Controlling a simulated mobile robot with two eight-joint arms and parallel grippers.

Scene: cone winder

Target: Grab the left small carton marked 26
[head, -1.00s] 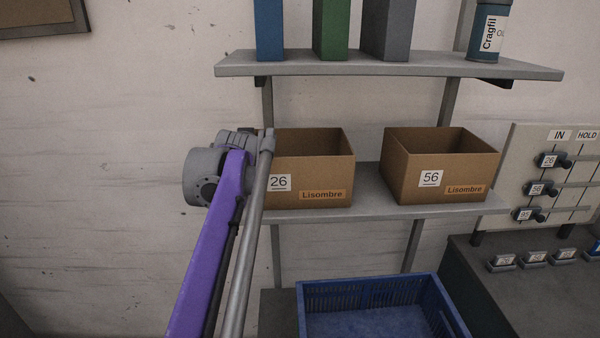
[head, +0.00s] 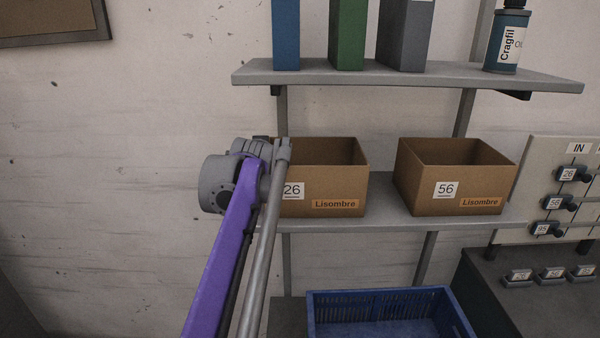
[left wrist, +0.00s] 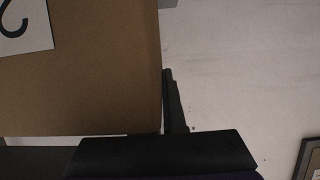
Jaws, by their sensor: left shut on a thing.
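The small brown carton marked 26 (head: 320,186) stands on the lower shelf at the left, open at the top, with a Lisombre label. My left gripper (head: 273,148) is at its left side in the head view, shut on the carton's wall; my own arm hides the fingertips and the carton's left edge. In the left wrist view the carton (left wrist: 85,85) fills the left side, with part of its number label at the top corner. A dark finger of my left gripper (left wrist: 174,100) lies along the carton's edge. My right gripper is not in view.
A similar carton marked 56 (head: 450,186) stands to the right on the same lower shelf (head: 385,217), with a gap between. The upper shelf (head: 400,76) with binders and a bottle is above. A blue crate (head: 390,300) is below. A peg board (head: 555,190) is at right.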

